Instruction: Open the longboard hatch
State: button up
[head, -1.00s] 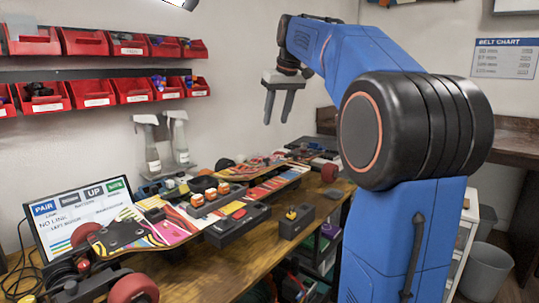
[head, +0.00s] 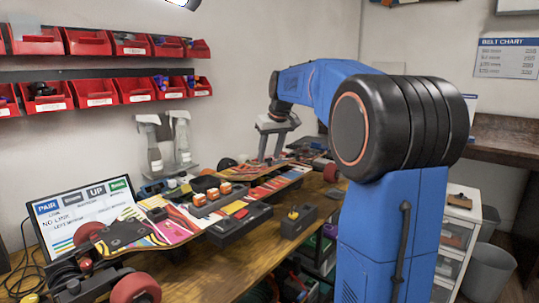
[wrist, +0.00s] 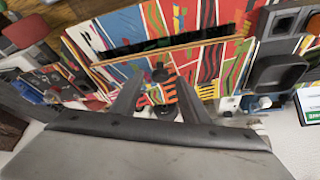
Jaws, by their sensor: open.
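The longboard (head: 168,231) lies along the bench with its colourful patterned deck facing up. My gripper (head: 270,158) is open and points down over the far part of the deck. In the wrist view the patterned deck (wrist: 128,24) fills the upper middle. A long dark slot (wrist: 150,46) runs across it beside a patterned panel edge. I cannot tell whether this panel is the hatch. A small dark knob (wrist: 160,74) shows between the tips of my open gripper (wrist: 159,80). I cannot tell whether the fingers touch it.
A screen (head: 85,217) stands at the left. Two spray bottles (head: 181,138) stand by the wall behind the board. Red bins (head: 103,92) hang above. Bare bench (head: 225,264) shows at the front.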

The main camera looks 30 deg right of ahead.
jog(key=shift+w+f, duration=0.1)
jog(key=shift+f, duration=0.15)
grip_shut()
jog(key=shift+w+r, duration=0.15)
jog(key=shift+r, duration=0.05)
dwell(0.5)
